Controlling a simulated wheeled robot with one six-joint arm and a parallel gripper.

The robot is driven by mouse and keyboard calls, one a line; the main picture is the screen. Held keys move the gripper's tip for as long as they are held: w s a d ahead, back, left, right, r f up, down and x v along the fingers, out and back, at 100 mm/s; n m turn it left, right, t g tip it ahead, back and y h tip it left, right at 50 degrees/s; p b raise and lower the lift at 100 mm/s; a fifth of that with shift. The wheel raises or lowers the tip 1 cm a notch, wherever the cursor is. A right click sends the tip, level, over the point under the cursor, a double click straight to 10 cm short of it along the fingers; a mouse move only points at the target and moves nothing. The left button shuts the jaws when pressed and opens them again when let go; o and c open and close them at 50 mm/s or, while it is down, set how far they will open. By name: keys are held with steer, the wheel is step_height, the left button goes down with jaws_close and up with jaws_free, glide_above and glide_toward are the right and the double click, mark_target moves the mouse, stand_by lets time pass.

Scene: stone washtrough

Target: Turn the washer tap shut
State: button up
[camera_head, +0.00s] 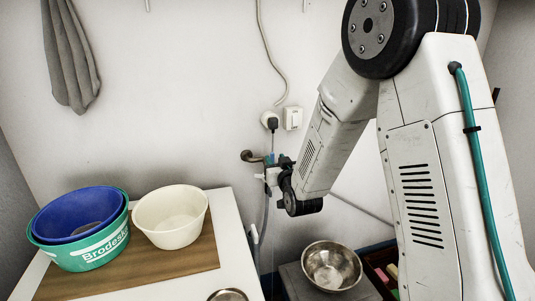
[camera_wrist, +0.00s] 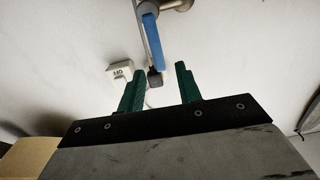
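The washer tap (camera_head: 249,156) is a metal pipe stub on the back wall in the head view, largely hidden at its outer end by my gripper (camera_head: 273,169). In the wrist view, the tap's metal body (camera_wrist: 176,5) is at the top edge. Its long blue lever (camera_wrist: 153,40) reaches down the picture towards the gap between my fingertips. My gripper (camera_wrist: 160,80) is open, with its two green fingers apart and nothing held between them. I cannot tell whether a finger touches the lever.
A wall switch (camera_head: 292,118) and a black plug (camera_head: 272,124) are above the tap. A white counter at left bears a green tub (camera_head: 95,252), a blue basin (camera_head: 80,206) and a cream bowl (camera_head: 171,215). A steel bowl (camera_head: 331,266) stands below my arm.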

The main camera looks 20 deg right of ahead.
mark_target(272, 156)
steer(key=w, duration=0.6)
steer(key=shift+w, duration=0.1)
jaws_close()
steer(key=shift+a, duration=0.3)
steer(key=shift+d, duration=0.15)
